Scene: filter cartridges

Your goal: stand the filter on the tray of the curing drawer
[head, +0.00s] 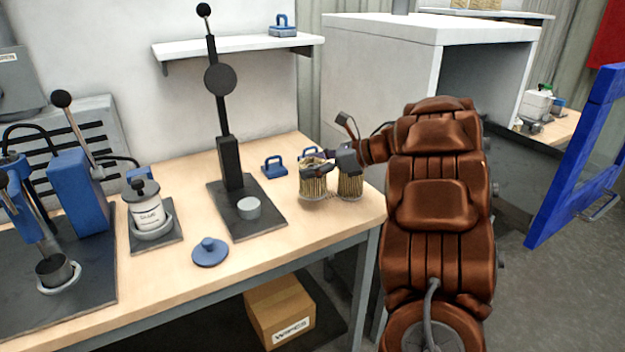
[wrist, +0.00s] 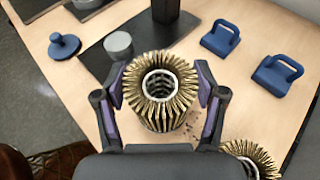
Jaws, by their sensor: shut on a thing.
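A pleated, tan filter (head: 313,184) with an open ribbed core stands upright near the bench's right end. In the wrist view the same filter (wrist: 160,110) sits between the two fingers of my gripper (wrist: 160,88), which is shut on its sides. I cannot tell whether its base touches the bench. In the head view my gripper (head: 332,162) partly covers its top. A second, similar filter (head: 350,184) stands just right of it, and its edge shows in the wrist view (wrist: 256,158). A white cabinet (head: 375,75) has a blue framed front (head: 563,185) pulled out; no tray is clearly visible.
A black press stand (head: 230,165) with a grey cylinder (head: 249,208) is left of the filters. Blue handled blocks (wrist: 277,76) lie beyond them. A blue knobbed lid (head: 210,251) lies near the front edge. Floor is open at the right.

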